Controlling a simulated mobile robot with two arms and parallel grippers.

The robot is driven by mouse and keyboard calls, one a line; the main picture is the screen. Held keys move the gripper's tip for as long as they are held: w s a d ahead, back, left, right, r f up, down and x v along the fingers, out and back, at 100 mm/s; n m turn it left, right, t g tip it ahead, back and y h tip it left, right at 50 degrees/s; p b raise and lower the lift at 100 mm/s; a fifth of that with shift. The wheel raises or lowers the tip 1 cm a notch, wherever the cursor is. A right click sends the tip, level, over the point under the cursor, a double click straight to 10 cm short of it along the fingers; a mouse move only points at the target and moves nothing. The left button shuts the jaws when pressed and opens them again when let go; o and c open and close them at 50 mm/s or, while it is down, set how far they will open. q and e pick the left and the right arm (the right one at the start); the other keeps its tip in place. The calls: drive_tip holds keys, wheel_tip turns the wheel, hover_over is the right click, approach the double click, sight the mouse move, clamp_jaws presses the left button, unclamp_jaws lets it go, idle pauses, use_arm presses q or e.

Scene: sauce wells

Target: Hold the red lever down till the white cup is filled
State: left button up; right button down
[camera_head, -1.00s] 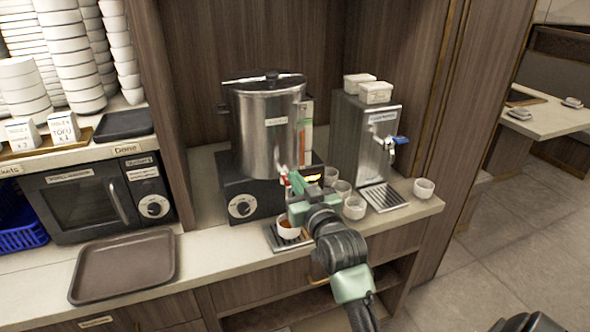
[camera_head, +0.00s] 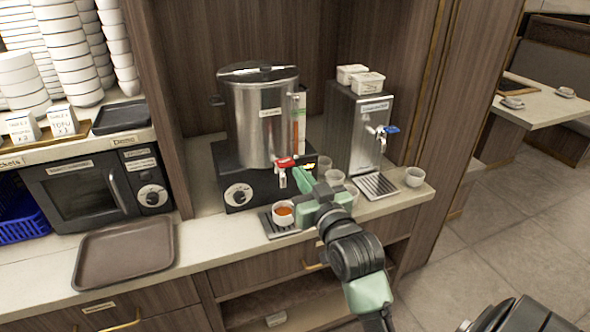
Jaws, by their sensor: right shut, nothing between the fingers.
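The red lever (camera_head: 286,161) sits on the tap at the front of the steel urn (camera_head: 262,120). The white cup (camera_head: 284,216) stands upright on the drip tray (camera_head: 267,226) below the tap and holds orange-brown liquid. No stream into it can be made out. My right gripper (camera_head: 299,176) is shut and empty, just right of and below the lever, with its fingers pointing toward the tap. It appears apart from the lever. My left gripper is not in view.
A second dispenser (camera_head: 360,130) with a blue-handled tap stands right of the urn. A brown tray (camera_head: 125,250) lies at the front left.

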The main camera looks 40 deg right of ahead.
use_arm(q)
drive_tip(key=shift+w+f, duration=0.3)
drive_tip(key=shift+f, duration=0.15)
use_arm(e)
drive_tip(key=v, duration=0.3)
drive_tip(key=shift+s+r, duration=0.1)
drive_tip(key=shift+s, duration=0.05)
